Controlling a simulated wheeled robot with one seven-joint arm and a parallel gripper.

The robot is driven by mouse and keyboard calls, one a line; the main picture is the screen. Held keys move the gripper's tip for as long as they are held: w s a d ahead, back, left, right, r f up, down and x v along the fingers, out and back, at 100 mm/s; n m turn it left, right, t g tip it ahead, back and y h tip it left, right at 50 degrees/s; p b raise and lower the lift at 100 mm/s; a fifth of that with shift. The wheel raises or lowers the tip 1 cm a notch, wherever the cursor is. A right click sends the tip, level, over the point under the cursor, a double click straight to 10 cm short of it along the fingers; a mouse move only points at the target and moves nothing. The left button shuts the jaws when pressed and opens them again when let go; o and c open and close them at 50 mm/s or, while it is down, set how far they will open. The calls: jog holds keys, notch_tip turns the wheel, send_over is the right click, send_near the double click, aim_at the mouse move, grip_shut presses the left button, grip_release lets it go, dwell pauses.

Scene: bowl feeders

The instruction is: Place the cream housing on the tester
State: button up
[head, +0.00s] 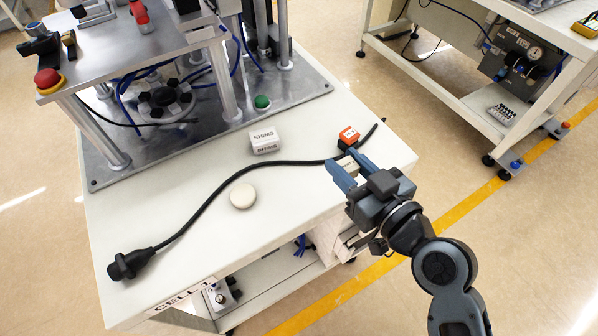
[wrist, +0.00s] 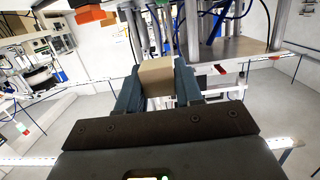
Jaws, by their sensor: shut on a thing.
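My gripper (head: 352,172) is over the right end of the white bench, its blue-grey fingers shut on a boxy cream block, which I take as the cream housing (wrist: 157,76). In the head view the block is mostly hidden between the fingers. In the wrist view it sits between both fingertips (wrist: 158,88). No part is clearly labelled as the tester. A metal-framed station with a dark round fixture (head: 165,100) stands at the back left of the bench, apart from my gripper.
A round cream disc (head: 242,195), a white SHIMS box (head: 264,140) and an orange box (head: 348,136) are on the bench. A black cable (head: 215,193) with a plug crosses it. A green button (head: 262,102) and red emergency stop (head: 48,80) belong to the station. The bench front is mostly clear.

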jog(key=p, duration=0.1)
send_over(299, 180)
notch_tip(299, 180, down, 6)
jog(key=shift+r, duration=0.1)
jog(key=shift+f+b, duration=0.65)
jog(key=shift+f, duration=1.15)
jog(key=shift+f, duration=0.2)
jog(key=o, duration=1)
jog(key=shift+r, duration=0.15)
jog(key=b+v, duration=0.2)
jog(key=v, duration=0.5)
jog(key=shift+d, duration=0.1)
jog(key=shift+s+d+r, duration=0.15)
jog(key=shift+s+d, duration=0.05)
jog(key=shift+s, duration=0.1)
